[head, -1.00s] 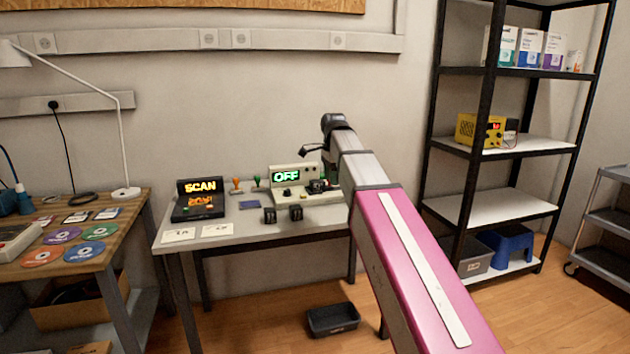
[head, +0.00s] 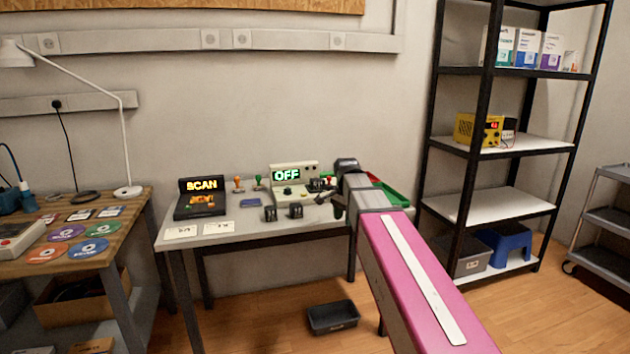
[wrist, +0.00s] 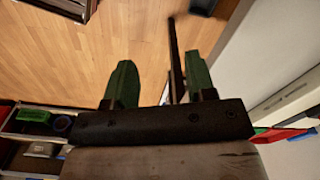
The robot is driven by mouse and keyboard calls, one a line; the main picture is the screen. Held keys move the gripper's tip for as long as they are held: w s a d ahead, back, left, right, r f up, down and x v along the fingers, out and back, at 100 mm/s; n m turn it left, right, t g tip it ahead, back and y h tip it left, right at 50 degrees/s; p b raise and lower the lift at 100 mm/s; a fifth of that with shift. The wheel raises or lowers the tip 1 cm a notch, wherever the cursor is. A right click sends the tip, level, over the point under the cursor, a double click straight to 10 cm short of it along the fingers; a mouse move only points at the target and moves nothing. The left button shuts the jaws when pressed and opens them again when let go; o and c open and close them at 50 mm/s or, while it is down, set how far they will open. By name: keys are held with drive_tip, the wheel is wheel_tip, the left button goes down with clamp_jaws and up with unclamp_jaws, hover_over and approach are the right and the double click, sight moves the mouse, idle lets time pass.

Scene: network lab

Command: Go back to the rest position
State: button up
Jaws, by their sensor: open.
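My gripper (wrist: 158,62) shows in the wrist view with its two green fingers spread apart and nothing between them. Bare wood floor lies beyond the fingertips. In the head view my arm reaches up from the lower right to the right part of the grey table (head: 250,229). My gripper itself is mostly hidden there behind my wrist.
The grey table holds a SCAN device (head: 200,198), an OFF display unit (head: 293,174), two stamps and white cards (head: 181,232). A green tray (head: 395,194) is partly behind my arm. A dark bin (head: 333,318) sits on the floor. Black shelves (head: 490,201) stand right.

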drive_tip(key=s+d+f+n, duration=0.3)
drive_tip(key=s+f, duration=0.2)
drive_tip(key=f, duration=0.3)
drive_tip(key=s+d+f+n, duration=0.3)
drive_tip(key=s+f, duration=0.3)
drive_tip(key=f, duration=0.2)
drive_tip(key=s+d+f+n, duration=0.3)
drive_tip(key=s+f, duration=0.3)
drive_tip(key=f, duration=0.3)
drive_tip(key=shift+s+n, duration=0.15)
drive_tip(key=shift+n, duration=0.65)
